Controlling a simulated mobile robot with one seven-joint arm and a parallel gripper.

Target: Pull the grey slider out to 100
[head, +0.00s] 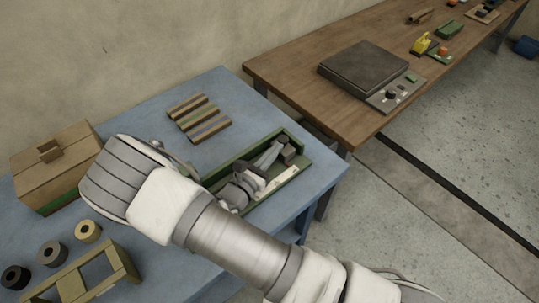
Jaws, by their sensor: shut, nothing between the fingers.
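A long green-edged wooden track (301,137) lies on the blue table, running from lower left to upper right. A pale strip (283,180) lies along its near side; any numbers on it are too small to read. A small dark grey block, which looks like the grey slider (290,155), sits near the track's far right end. My gripper (278,146) reaches over the track from the left, its shut fingers at or close to the block. Nothing shows held between them. Whether they touch the block cannot be told. My arm hides the track's lower left part.
A wooden box with a handle (62,160) stands at the left. Several ring-shaped rolls (52,254) and a wooden frame (125,263) lie at the lower left. A striped slatted piece (198,118) lies behind the track. A brown table with a scale (365,68) stands beyond.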

